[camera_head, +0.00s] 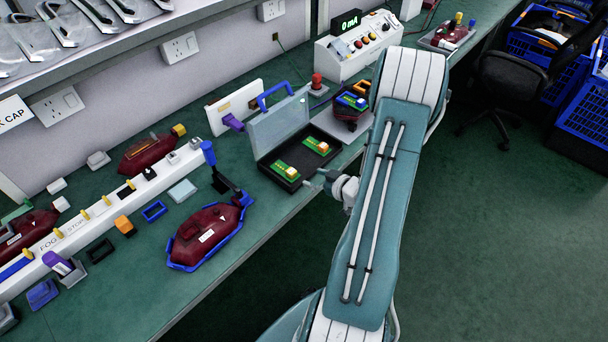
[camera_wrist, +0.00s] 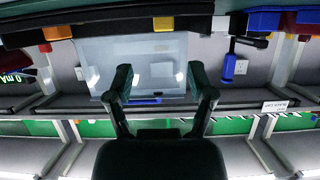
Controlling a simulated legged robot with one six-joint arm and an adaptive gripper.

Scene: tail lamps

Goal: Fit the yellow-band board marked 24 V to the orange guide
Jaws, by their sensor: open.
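Two green boards, each with an orange-and-yellow block, lie in the open case: the nearer (camera_head: 286,171) and the farther (camera_head: 317,146). I cannot read their markings or tell which is 24 V. A dark red lamp (camera_head: 345,122) behind the case carries blue, green and yellow parts and a small orange part (camera_head: 362,87); whether that is the orange guide I cannot tell. My gripper (camera_head: 318,182) is at the bench's front edge, just right of the case. In the wrist view, the gripper (camera_wrist: 163,82) has its two fingers spread with nothing between them.
The case's clear lid (camera_head: 279,126) stands up with a blue handle. A red lamp in a blue cradle (camera_head: 208,237) sits left of the case. A white rail (camera_head: 95,217) runs along the bench. A white meter box (camera_head: 358,45) stands behind.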

